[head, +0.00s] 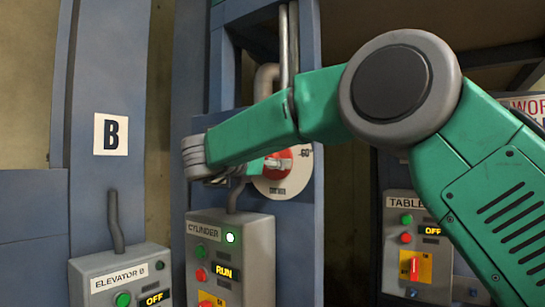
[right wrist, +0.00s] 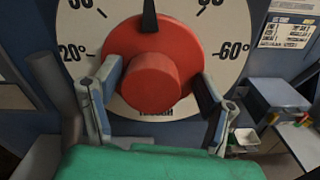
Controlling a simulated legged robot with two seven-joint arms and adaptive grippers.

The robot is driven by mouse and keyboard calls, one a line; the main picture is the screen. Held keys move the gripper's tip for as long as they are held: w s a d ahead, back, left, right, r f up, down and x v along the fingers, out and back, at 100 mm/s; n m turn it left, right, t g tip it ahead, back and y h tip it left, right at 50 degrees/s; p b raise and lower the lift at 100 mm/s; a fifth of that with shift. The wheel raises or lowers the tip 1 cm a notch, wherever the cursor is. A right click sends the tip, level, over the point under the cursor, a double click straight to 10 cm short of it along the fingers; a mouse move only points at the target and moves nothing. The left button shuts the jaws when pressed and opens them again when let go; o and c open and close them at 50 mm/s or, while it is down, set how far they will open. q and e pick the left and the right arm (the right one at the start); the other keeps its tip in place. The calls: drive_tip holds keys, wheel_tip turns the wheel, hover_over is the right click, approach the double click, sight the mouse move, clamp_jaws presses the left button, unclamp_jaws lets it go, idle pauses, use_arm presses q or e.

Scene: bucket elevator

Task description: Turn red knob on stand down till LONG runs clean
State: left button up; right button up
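The red knob (head: 283,165) sits on a white round dial on the blue stand. My right gripper (right wrist: 158,78) is open, with one finger on each side of the knob. Whether either finger touches it I cannot tell. In the head view my right gripper (head: 250,168) reaches the dial from the left, and my green arm hides part of the stand. My left gripper is not in view.
Below the dial stands the CYLINDER box (head: 229,255), with a lit green lamp and a RUN display. An ELEVATOR box (head: 120,275) reading OFF is at lower left. A TABLE box (head: 398,240) reading OFF is at right, partly behind my arm.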

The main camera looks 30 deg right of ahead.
drive_tip(key=shift+w+a+r, duration=0.1)
drive_tip(key=shift+w+a, duration=0.1)
drive_tip(key=shift+a, duration=0.3)
drive_tip(key=shift+w+a+r, duration=0.1)
drive_tip(key=shift+w+a, duration=0.05)
drive_tip(key=shift+a, duration=0.55)
drive_tip(key=c, duration=0.6)
drive_tip(key=shift+s+d+r, duration=0.1)
drive_tip(key=shift+s+r, duration=0.05)
drive_tip(key=shift+s, duration=0.1)
drive_tip(key=c, duration=0.5)
drive_tip(key=shift+s+d+r, duration=0.1)
drive_tip(key=shift+s+d, duration=0.1)
drive_tip(key=shift+d, duration=0.1)
drive_tip(key=shift+c, duration=0.2)
drive_tip(key=shift+w+d, duration=0.15)
drive_tip(key=shift+d, duration=0.05)
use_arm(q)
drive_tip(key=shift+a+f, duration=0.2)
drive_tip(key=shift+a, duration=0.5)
